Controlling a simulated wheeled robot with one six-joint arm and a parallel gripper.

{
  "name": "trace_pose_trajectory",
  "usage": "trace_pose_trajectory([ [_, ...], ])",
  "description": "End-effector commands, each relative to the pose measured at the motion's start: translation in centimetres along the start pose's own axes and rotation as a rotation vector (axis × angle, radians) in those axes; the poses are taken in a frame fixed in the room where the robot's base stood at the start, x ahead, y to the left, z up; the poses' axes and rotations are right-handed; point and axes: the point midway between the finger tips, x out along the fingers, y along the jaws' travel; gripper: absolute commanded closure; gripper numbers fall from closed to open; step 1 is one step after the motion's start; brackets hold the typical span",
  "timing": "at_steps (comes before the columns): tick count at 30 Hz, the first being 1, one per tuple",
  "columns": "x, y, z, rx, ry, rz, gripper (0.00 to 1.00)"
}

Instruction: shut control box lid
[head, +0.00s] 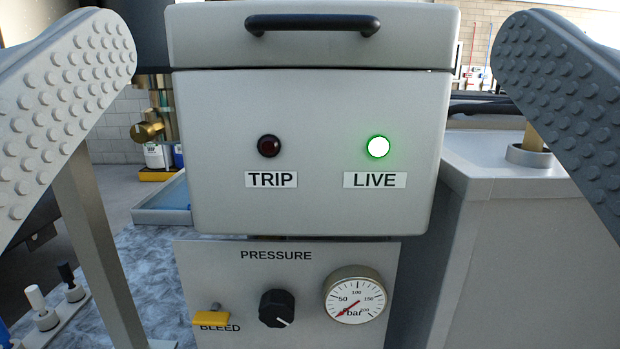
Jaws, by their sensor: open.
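The grey control box (310,190) stands straight ahead in the middle of the head view. Its lid (220,45) lies level across the top, with only a thin dark seam between lid and box. A black bar handle (312,22) is on the lid's front face. The lid's top edge is only just in view, and its hinge side is hidden. My gripper (315,45) is open and empty, its two studded fingers wide apart on either side of the box. I cannot tell whether either finger touches it.
The green LIVE lamp (378,147) is lit; the red TRIP lamp (269,146) is dark. Below is a panel (215,275) with a yellow bleed lever (211,318), black knob (277,308) and pressure gauge (355,294). A grey housing (505,250) stands close on the right.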

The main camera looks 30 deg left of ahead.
Motion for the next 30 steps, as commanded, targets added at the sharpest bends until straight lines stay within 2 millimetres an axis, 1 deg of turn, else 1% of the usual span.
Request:
trace_pose_trajectory([
  [3, -0.8, 0.0, 0.0, -0.002, 0.0, 0.002, 0.0],
  [9, -1.5, 0.0, 0.0, 0.0, -0.001, 0.001, 0.0],
  [25, -1.6, -0.1, 0.1, 0.002, -0.003, 0.0, 0.0],
  [28, -1.5, -0.3, 0.9, 0.022, -0.034, 0.002, 0.0],
  [30, -1.4, -0.6, 2.3, 0.058, -0.091, 0.01, 0.0],
])
